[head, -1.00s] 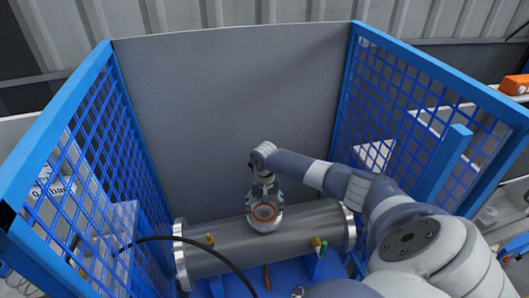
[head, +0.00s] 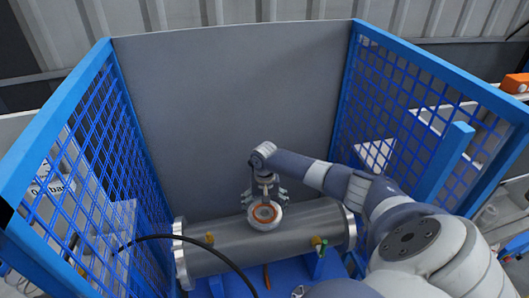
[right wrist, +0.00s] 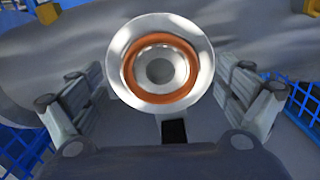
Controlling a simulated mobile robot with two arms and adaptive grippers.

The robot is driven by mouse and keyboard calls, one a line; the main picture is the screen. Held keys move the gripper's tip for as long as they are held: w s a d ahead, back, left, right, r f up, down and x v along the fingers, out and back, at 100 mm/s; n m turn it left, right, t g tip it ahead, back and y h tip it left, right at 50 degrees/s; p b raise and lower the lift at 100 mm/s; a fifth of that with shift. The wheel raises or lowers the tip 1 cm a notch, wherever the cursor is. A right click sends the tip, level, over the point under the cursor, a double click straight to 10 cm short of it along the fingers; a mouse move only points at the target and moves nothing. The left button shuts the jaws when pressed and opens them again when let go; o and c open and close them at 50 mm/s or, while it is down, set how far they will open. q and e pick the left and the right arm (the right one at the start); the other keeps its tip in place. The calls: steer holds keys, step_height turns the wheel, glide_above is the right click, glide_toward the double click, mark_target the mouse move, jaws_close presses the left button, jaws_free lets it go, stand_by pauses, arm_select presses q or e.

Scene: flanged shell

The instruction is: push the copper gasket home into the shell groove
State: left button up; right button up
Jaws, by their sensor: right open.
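The shell (head: 310,222) is a grey metal cylinder lying on its side. A bright round flanged port (head: 279,216) faces up from its middle. The copper gasket (right wrist: 160,100) is an orange-brown ring inside the port's rim, around a dark central opening. It looks roughly concentric there; whether it is fully down in the groove I cannot tell. It also shows in the head view (head: 264,221). My right gripper (head: 265,196) is open at the port. In the right wrist view its fingers (right wrist: 160,98) stand apart on either side of the port, holding nothing. My left gripper is out of view.
Blue mesh guards stand at the left (head: 112,150) and right (head: 400,95), with a grey panel (head: 230,100) behind. A black hose (head: 205,242) arches over the shell's left end. Small brass fittings (head: 210,238) sit along the shell.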

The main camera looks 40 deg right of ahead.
step_height(320, 180, up, 12)
stand_by(0.4)
steer(key=shift+f, duration=0.15)
